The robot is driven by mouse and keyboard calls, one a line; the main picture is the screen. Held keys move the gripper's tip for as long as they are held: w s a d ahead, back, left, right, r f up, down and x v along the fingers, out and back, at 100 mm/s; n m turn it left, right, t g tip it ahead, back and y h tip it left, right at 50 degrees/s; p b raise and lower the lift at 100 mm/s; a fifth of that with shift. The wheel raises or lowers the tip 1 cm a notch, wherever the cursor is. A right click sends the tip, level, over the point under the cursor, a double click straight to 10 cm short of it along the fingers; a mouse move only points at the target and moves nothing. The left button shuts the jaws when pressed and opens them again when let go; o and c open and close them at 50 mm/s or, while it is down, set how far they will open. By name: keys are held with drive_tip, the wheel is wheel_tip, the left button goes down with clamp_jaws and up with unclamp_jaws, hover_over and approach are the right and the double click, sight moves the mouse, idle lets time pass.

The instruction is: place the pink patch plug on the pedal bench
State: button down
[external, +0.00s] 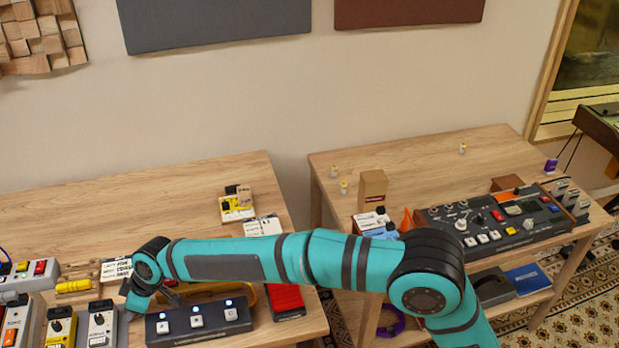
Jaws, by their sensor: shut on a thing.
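The left wooden table (215,180), which carries several effect pedals, looks like the pedal bench. My teal arm reaches across it from the right. My gripper (150,303) is low over its front left part, between a grey pedal (102,325) and a black three-button footswitch (197,322). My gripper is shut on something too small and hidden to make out. I see no pink patch plug in this view; whether it is the thing between the jaws I cannot tell.
A yellow pedal (61,328), a yellow plug-like piece (73,286) and a red pedal (286,300) crowd the front. The table's back left is bare. A gap separates it from the right table (420,155), which holds a large mixer-like unit (495,222) and a cardboard box (372,189).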

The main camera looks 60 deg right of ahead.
idle(0.3)
drive_tip(key=c, duration=1.3)
unclamp_jaws()
drive_tip(key=shift+o, duration=0.2)
drive_tip(key=v, duration=1.2)
drive_tip(key=shift+r, duration=0.1)
